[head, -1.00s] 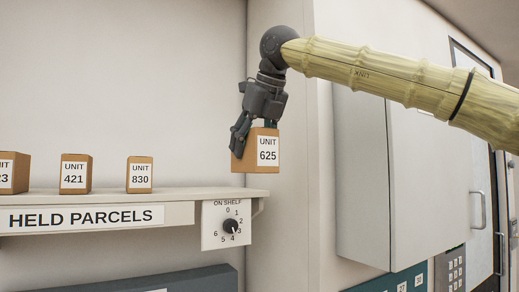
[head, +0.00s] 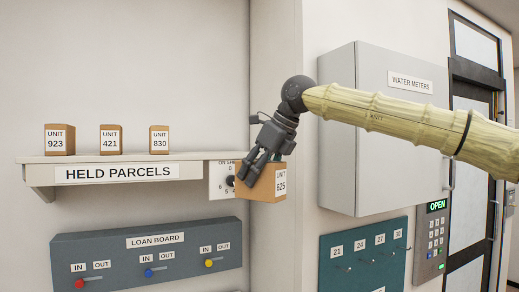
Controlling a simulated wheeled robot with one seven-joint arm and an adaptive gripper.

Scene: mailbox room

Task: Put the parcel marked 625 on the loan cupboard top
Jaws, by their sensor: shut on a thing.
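The parcel marked 625 (head: 267,184) is a small brown box with a white "UNIT 625" label on its right face. My gripper (head: 262,163) is shut on it from above and holds it in the air, slightly tilted. The parcel hangs off the right end of the held parcels shelf and partly covers the "ON SHELF" dial plate (head: 220,181) in this view. No loan cupboard top can be made out in the head view.
Parcels 923 (head: 59,140), 421 (head: 111,139) and 830 (head: 159,140) stand on the held parcels shelf (head: 45,172). Below is the loan board (head: 150,241) with coloured knobs. At right are the water meters cabinet (head: 385,125), a key board (head: 362,262) and a keypad (head: 432,240) reading OPEN.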

